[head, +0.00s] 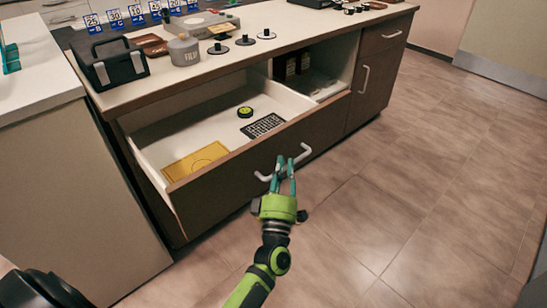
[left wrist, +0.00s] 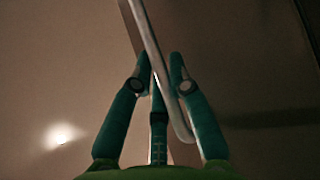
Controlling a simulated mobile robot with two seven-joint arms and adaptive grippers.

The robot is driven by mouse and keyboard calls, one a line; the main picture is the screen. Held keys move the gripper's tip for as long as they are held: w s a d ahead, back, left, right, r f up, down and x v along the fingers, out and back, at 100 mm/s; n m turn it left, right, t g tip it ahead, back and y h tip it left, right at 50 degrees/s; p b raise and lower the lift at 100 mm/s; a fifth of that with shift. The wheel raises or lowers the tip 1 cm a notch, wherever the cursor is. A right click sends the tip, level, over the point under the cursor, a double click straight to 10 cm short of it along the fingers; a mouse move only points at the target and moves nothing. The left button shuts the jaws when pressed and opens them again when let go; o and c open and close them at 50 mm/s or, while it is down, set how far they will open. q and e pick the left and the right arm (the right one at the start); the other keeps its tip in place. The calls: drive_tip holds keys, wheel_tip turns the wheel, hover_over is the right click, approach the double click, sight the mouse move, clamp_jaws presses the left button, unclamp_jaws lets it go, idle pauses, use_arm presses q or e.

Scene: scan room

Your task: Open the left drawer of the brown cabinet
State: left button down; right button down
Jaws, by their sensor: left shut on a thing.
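The brown cabinet (head: 375,72) has a pale countertop. Its left drawer (head: 220,186) is pulled well out, and its white inside shows. A pale bar handle (head: 303,157) is on the drawer front. My left gripper (head: 285,168) is at this handle, with its teal fingers shut on it. Inside the drawer lie a yellow card (head: 195,160), a dark gridded item (head: 263,125) and a small round green and black item (head: 245,112). My right gripper is not in view.
An open compartment (head: 325,84) with dark boxes is right of the drawer. A black case (head: 112,65), a grey film canister (head: 184,50) and blue number cards stand on the countertop. A white counter (head: 60,190) is at left. The floor at right is clear.

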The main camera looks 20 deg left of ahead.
use_arm(q)
drive_tip(key=shift+s+d, duration=0.15)
drive_tip(key=shift+d, duration=0.25)
drive_tip(key=c, duration=1.4)
unclamp_jaws()
drive_tip(key=shift+f, duration=0.1)
drive_tip(key=v, duration=1.2)
